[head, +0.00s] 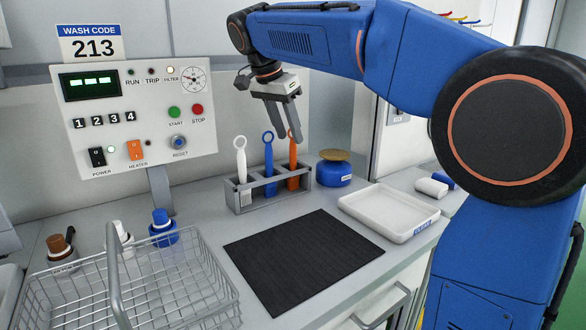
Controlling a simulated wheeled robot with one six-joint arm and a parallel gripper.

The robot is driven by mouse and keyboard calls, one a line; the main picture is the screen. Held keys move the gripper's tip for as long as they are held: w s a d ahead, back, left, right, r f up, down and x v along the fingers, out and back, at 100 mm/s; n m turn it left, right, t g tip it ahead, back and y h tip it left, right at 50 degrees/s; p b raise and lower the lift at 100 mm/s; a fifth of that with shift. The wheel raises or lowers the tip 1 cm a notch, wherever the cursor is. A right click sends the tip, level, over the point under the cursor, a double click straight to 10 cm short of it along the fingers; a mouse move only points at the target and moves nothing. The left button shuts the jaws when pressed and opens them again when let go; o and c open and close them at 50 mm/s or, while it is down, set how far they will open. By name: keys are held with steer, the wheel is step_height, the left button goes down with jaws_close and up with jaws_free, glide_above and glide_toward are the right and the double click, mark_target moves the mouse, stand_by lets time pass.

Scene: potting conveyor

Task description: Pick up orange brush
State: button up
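The orange brush (293,160) stands upright in the right slot of a grey rack (243,207) on the counter. Its ring-shaped top is partly covered by a finger of my gripper (288,138). My gripper points down over the rack, its two fingers apart, with the fingertips at the height of the brush handles. It is near the blue brush (268,150) and the orange brush. I cannot tell whether a finger touches either one. A white brush (241,160) stands in the left slot.
A blue pot with a brown top (333,170) stands right of the rack. A dark mat (300,262) lies in front, with a white tray (400,210) to its right. A wire basket (215,290) and capped bottles are at left. A control panel (138,160) rises behind.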

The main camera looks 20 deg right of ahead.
mark_target(294, 145)
steer(key=shift+x, duration=2.6)
steer(key=shift+w+d, duration=0.1)
steer(key=shift+c, duration=0.7)
jaws_close()
